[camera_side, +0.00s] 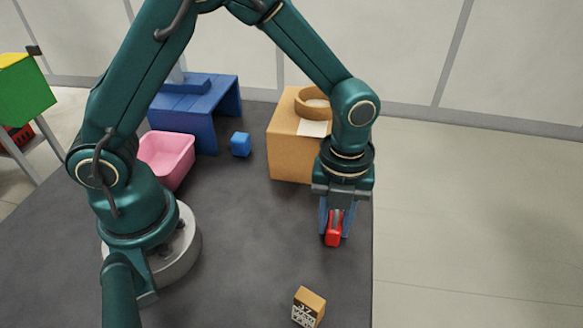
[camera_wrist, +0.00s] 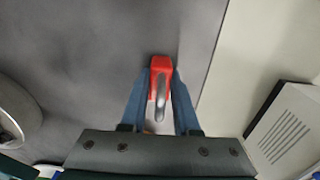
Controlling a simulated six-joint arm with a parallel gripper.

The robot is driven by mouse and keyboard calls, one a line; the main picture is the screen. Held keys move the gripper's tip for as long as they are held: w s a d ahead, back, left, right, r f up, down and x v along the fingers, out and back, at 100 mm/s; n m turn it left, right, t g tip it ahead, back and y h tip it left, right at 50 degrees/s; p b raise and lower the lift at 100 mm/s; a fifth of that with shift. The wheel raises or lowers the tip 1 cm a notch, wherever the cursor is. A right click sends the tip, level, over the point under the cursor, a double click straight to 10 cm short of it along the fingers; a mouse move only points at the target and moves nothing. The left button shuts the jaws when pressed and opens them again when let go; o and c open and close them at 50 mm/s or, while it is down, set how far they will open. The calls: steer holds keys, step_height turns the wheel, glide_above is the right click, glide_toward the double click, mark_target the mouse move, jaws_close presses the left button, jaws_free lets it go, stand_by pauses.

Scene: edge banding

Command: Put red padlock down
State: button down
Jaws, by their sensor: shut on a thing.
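The red padlock (camera_side: 332,238) is between the fingers of my gripper (camera_side: 336,226) in the side view, near the right edge of the dark table. In the wrist view the padlock (camera_wrist: 160,65) shows its red body and a grey metal shackle pointing back toward the palm. The blue fingers of my gripper (camera_wrist: 160,90) are shut on it from both sides. I cannot tell whether the padlock touches the table.
The dark table (camera_side: 240,260) is bare around the gripper. A small labelled box (camera_side: 308,306) stands near the front. A tan block (camera_side: 290,150) with a ring on top, a blue cube (camera_side: 241,144), a blue stand (camera_side: 200,125) and a pink bin (camera_side: 168,158) are behind.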

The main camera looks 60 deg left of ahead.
steer(key=c, duration=0.7)
jaws_free()
steer(key=shift+o, duration=0.2)
step_height(320, 180, up, 11)
steer(key=shift+r, duration=0.7)
steer(key=s+a+r+n+t, duration=0.1)
steer(key=s+a+n, duration=0.4)
steer(key=n, duration=0.8)
steer(key=s+a+r+n+t, duration=0.1)
steer(key=s+a+n+t, duration=0.3)
steer(key=n, duration=1)
steer(key=shift+s+a+r+t, duration=0.3)
steer(key=shift+s+a, duration=0.1)
steer(key=shift+s, duration=0.1)
